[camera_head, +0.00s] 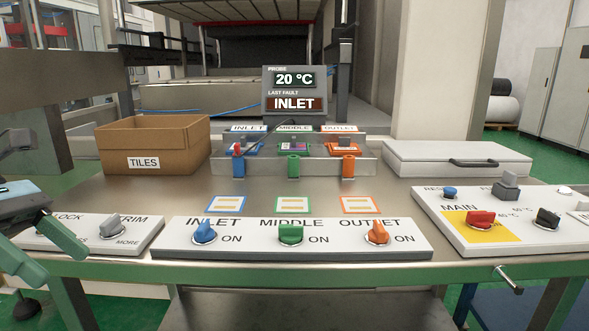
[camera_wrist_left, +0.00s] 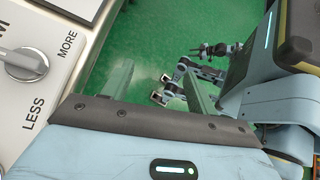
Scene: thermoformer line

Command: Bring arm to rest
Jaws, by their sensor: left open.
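My left gripper (camera_head: 56,268) is at the lower left of the head view, by the left front corner of the bench. Its two green fingers are apart, with nothing visible between them. The left wrist view shows the same gripper (camera_wrist_left: 158,88) open over the green floor, beside the edge of the trim panel (camera_wrist_left: 58,60). The gripper and forearm partly cover the left end of this panel (camera_head: 136,240) in the head view. My right gripper does not show in the head view.
The bench holds a cardboard TILES box (camera_head: 180,135), a probe display (camera_head: 294,92) reading 20 °C and INLET, a three-switch panel (camera_head: 290,248), a main panel (camera_head: 520,235) and a closed grey case (camera_head: 458,158). The mid-bench surface is partly clear. A blue jointed arm (camera_wrist_left: 205,75) shows in the wrist view.

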